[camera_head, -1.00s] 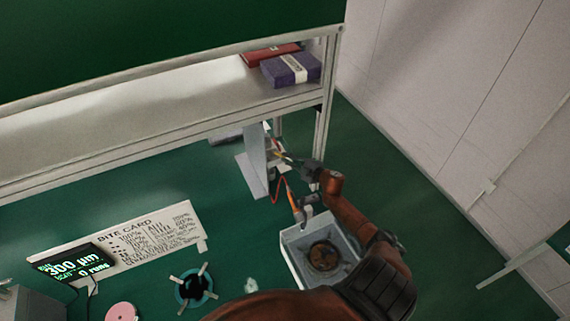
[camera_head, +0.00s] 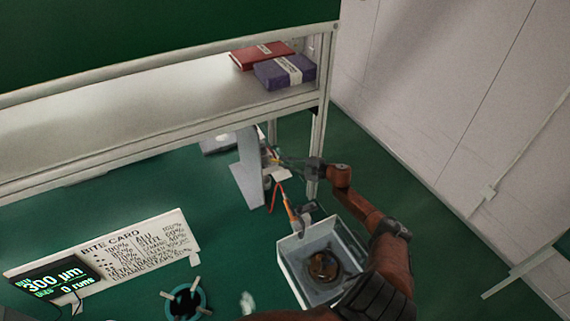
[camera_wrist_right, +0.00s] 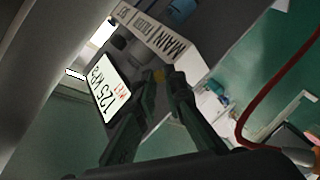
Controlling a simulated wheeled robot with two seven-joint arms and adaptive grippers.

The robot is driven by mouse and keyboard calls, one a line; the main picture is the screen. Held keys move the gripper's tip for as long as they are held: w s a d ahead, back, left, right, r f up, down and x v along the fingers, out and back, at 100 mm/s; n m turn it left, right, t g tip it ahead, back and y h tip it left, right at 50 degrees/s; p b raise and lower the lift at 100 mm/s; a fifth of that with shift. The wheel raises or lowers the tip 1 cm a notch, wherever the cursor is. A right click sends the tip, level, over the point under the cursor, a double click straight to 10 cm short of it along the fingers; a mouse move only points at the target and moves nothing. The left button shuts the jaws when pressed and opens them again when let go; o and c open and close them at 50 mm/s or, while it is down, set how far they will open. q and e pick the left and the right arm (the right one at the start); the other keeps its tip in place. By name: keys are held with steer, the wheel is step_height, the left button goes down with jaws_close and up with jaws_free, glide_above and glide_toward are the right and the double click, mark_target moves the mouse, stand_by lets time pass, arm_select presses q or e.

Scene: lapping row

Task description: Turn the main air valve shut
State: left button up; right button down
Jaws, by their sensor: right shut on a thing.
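My right gripper (camera_wrist_right: 163,82) is shut on the handle; in the head view the gripper (camera_head: 284,161) reaches the panel from the right. A label strip beginning "MAIN" (camera_wrist_right: 152,34) and a gauge display reading 125 kPa (camera_wrist_right: 115,90) are beside the valve. My left gripper is out of view.
A shelf (camera_head: 180,98) with a red box (camera_head: 262,55) and a purple box (camera_head: 284,72) overhangs the panel. A red hose (camera_head: 276,196) runs near my right arm. A grey open bin (camera_head: 287,262) and a bite card (camera_head: 130,250) are on the green surface.

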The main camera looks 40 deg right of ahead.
steer(key=c, duration=2)
jaws_free()
steer(key=v, duration=1.2)
steer(key=shift+d, duration=0.1)
steer(key=shift+c, duration=0.6)
